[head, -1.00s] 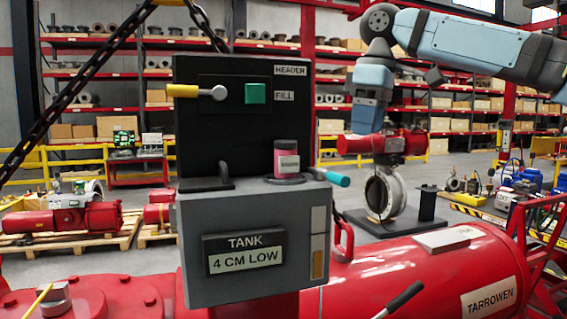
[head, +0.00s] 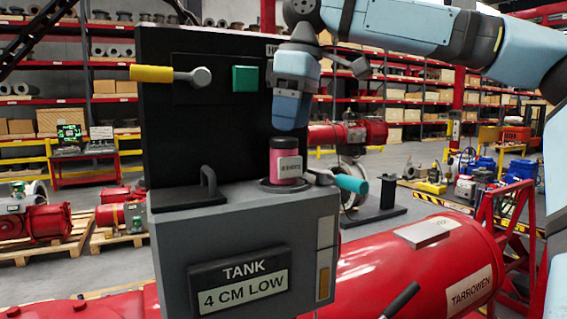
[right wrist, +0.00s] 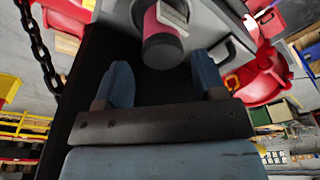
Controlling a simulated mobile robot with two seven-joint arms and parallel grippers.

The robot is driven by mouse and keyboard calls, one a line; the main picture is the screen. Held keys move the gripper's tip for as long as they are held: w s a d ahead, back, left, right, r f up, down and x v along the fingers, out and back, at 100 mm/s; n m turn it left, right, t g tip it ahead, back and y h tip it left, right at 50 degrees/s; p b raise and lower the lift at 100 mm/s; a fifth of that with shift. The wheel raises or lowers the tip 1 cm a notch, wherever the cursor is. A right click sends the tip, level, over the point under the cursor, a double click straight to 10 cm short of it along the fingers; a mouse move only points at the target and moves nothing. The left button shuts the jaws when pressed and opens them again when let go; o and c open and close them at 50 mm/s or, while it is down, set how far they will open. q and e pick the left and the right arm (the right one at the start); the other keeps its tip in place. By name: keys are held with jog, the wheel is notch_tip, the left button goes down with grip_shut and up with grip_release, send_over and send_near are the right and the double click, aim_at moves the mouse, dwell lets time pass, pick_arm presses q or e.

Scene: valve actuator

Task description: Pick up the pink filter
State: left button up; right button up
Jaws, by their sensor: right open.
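The pink filter (head: 285,162) is a short upright cylinder with a dark cap and a white label. It stands in a round dark seat on top of the grey tank box (head: 180,228). My right gripper (head: 290,122) points down just above the filter, open and empty. In the right wrist view its two blue fingers (right wrist: 162,80) are spread apart. The filter (right wrist: 152,22) is beyond the fingertips there, its dark cap towards the gripper, and does not look gripped. My left gripper is not in view.
A black panel (head: 215,125) with a yellow-handled lever (head: 165,74) and a green square (head: 245,79) rises behind the filter. A teal-handled lever (head: 350,183) is close on its right. A black handle (head: 207,185) stands to its left. A red tank (head: 420,265) lies at right.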

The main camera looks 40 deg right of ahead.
aim_at(285, 138)
jog(key=shift+w+f, duration=0.3)
jog(key=shift+f, duration=0.45)
jog(key=f, duration=0.2)
jog(key=a+f+p, duration=0.1)
jog(key=f, duration=0.1)
jog(key=shift+w, duration=0.2)
jog(key=shift+w+d+f, duration=0.15)
jog(key=shift+w+f, duration=0.1)
jog(key=shift+f, duration=0.3)
jog(key=shift+s+r, duration=0.1)
jog(key=shift+s, duration=0.05)
jog(key=c, duration=0.7)
jog(key=shift+r, duration=0.1)
jog(key=shift+c, duration=0.2)
